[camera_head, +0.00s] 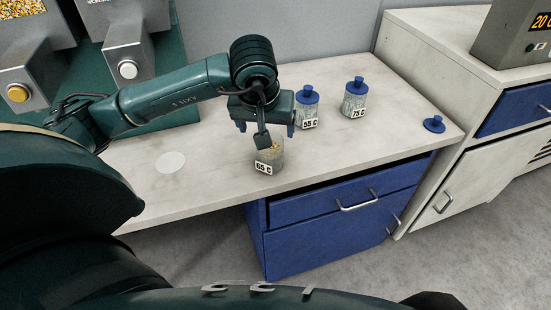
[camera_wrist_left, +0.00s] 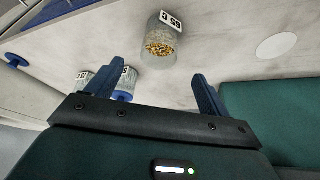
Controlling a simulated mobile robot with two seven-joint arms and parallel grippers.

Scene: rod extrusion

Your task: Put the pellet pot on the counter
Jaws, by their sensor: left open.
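The pellet pot (camera_head: 276,152) is a clear, lidless pot labelled 65 C, with golden pellets in the bottom. It stands upright on the counter (camera_head: 215,185) near the front edge. In the left wrist view the pot (camera_wrist_left: 160,42) appears beyond the fingertips, with nothing between the fingers. My left gripper (camera_head: 266,127) is open and empty, a little behind and above the pot, apart from it as far as I can tell. The wrist part hides some of the pot's rim in the head view. My right gripper is not in view.
Two blue-lidded jars, 55 C (camera_head: 308,108) and 75 C (camera_head: 355,100), stand behind to the right. A loose blue lid (camera_head: 433,124) lies at the counter's right end. A flat white disc (camera_head: 170,162) lies left. Machines with knobs (camera_head: 128,69) stand back left. Blue drawers (camera_head: 335,205) sit below.

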